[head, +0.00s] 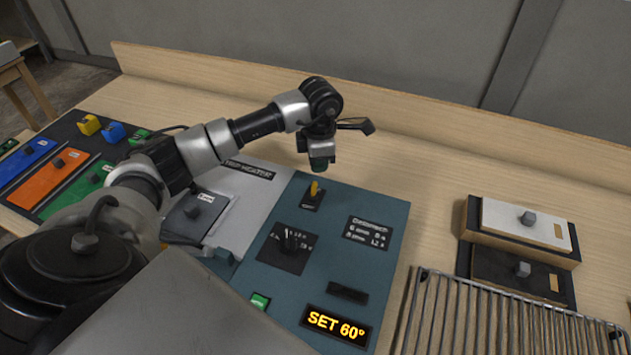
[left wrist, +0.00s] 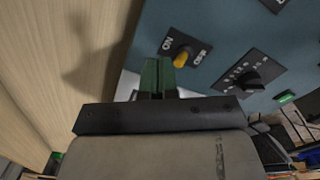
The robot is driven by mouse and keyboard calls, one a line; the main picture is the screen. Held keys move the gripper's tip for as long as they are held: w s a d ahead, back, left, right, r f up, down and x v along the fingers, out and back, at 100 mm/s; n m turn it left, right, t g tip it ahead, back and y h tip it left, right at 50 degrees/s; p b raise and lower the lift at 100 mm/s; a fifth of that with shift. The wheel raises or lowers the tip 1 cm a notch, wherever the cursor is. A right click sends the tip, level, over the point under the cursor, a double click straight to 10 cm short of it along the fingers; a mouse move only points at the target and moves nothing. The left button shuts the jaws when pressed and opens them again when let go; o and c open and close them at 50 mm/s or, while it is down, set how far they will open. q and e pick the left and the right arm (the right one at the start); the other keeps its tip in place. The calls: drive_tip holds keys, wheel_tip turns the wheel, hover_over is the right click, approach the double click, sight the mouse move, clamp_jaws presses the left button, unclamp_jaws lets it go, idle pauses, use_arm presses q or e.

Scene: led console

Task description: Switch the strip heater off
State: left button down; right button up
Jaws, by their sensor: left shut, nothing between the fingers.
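The console's blue-grey panel (head: 375,275) has a yellow toggle switch (head: 314,188) on a small black plate near its far edge. In the left wrist view the yellow toggle (left wrist: 181,59) sits between the ON and OFF marks; I cannot tell which way it leans. My left gripper (head: 321,165) is shut and empty, just beyond the toggle in the head view. Its green fingertips (left wrist: 157,72) show beside the switch plate in the left wrist view, with a visible gap to the toggle. The "STRIP HEATER" label (head: 249,169) is partly covered by my arm. My right gripper is out of view.
A black rotary knob (head: 291,241), a lit "SET 60°" display (head: 336,325) and a green button (head: 260,301) are nearer on the panel. Coloured panels lie left. Bare tabletop lies behind.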

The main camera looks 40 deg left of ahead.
sight(315, 182)
use_arm(q)
drive_tip(key=shift+f+b, duration=0.85)
drive_tip(key=shift+f, duration=0.25)
drive_tip(key=shift+f, duration=0.15)
drive_tip(key=shift+s, duration=0.25)
drive_tip(key=shift+s+d, duration=0.3)
drive_tip(key=shift+s, duration=0.6)
wheel_tip(315, 182, up, 7)
drive_tip(key=p, duration=0.4)
drive_tip(key=shift+w+a, duration=0.15)
drive_tip(key=shift+w, duration=0.25)
